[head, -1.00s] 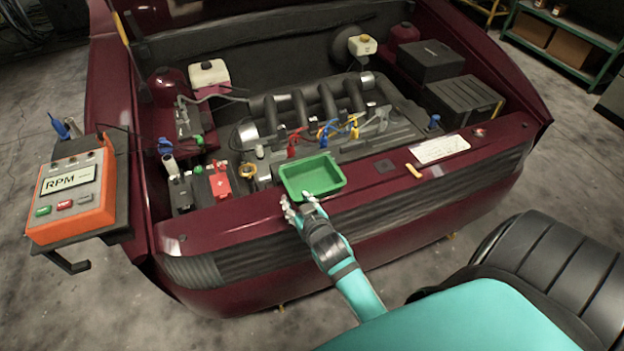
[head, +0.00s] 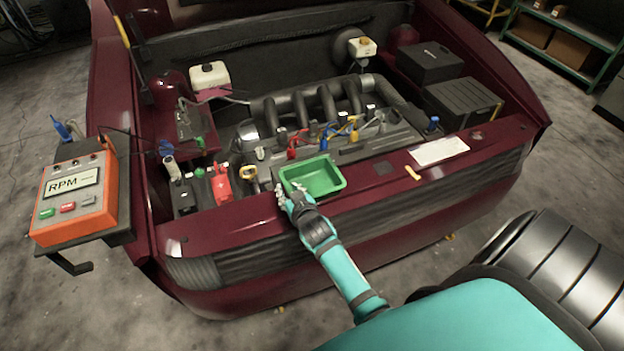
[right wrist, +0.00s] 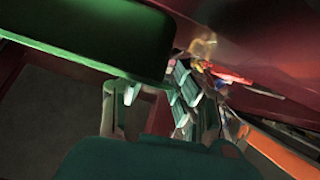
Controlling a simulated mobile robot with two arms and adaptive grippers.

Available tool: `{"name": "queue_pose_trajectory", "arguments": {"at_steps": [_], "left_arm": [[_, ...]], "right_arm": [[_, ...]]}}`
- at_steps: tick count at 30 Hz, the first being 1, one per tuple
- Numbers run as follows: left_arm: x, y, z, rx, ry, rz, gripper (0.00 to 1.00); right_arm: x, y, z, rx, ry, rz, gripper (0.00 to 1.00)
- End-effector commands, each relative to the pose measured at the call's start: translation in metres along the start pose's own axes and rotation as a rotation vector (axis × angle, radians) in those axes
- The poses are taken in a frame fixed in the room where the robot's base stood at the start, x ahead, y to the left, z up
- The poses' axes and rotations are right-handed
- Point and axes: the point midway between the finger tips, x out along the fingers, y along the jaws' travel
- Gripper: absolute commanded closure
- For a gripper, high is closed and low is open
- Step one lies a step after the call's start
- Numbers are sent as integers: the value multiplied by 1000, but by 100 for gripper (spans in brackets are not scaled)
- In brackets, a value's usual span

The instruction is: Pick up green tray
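The green tray (head: 328,187) is a small open rectangular bin. It rests on the car's front panel, at the front edge of the engine bay. My right gripper (head: 291,190) is at the tray's near left corner, with its fingertips spread apart. In the right wrist view, the tray (right wrist: 85,38) fills the upper left, and the gripper's fingers (right wrist: 150,100) are close below its rim. I cannot tell whether they touch it. My left gripper is not in view.
The dark red car's front panel (head: 240,232) lies under the tray. Coloured clamps, including a red one (head: 220,183), stand to the left. An orange RPM meter (head: 72,198) sits at the far left. A white label (head: 440,150) is to the right of the tray.

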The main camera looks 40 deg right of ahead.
Motion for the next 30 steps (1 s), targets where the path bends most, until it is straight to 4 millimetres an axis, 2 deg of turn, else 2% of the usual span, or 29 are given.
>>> {"name": "queue_pose_trajectory", "arguments": {"at_steps": [1, 6, 23, 30], "left_arm": [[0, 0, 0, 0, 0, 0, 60], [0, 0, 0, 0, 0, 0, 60], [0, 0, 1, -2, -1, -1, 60], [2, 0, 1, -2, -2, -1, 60]], "right_arm": [[0, 0, 0, 0, 0, 0, 81], [0, 0, 0, 0, 0, 0, 100], [-1, 0, -2, 1, 1, 0, 100], [-8, 2, -18, 0, 4, 0, 100]]}}
